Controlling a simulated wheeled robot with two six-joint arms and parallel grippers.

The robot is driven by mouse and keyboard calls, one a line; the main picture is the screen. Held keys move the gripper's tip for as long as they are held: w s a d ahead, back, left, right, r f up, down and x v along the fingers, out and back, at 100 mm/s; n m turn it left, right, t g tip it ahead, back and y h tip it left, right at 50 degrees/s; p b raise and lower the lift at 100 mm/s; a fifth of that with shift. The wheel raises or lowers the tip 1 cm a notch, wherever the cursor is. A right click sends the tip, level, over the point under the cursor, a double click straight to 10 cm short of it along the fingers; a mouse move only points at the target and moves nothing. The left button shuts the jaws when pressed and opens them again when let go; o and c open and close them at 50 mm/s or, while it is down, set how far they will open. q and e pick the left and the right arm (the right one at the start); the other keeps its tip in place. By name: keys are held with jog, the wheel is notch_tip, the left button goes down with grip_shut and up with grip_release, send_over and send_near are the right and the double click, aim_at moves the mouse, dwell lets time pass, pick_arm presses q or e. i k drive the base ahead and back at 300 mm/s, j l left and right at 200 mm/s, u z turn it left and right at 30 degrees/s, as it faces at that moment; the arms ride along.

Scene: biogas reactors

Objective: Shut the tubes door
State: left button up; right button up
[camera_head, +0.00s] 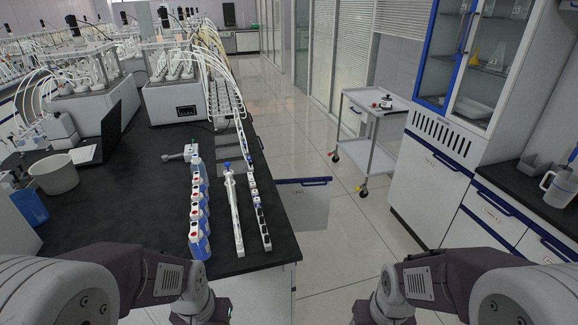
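A pale grey door (305,208) with a blue strip along its top edge stands out from the right side of the black-topped bench, over the aisle floor. It appears swung open; its hinge side and what lies behind it are hidden by the bench. No tubes are visible inside the cupboard. My two arms come in at the bottom left and bottom right, below and in front of the door, and are apart from it. Both grippers are out of the picture below the bottom edge.
A white trolley (370,115) stands across the aisle. Cabinets with a blue-framed glass door (440,55) line the right. The floor between is clear.

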aim_at(306, 201)
jog(key=l, duration=0.2)
jog(key=i+l+u, duration=0.1)
jog(key=i+l, duration=0.45)
jog(key=l, duration=0.25)
jog(key=i+l+u, duration=0.15)
jog(key=i+l, duration=0.4)
jog(key=l, duration=0.25)
jog(key=i+l+u, duration=0.15)
jog(key=l, duration=0.3)
jog(key=i+l, duration=0.3)
jog(key=l, duration=0.15)
jog(key=i+l+u, duration=0.15)
jog(key=l, duration=0.3)
jog(key=i+l, duration=0.3)
jog(key=l, duration=0.2)
jog(key=j+u, duration=0.05)
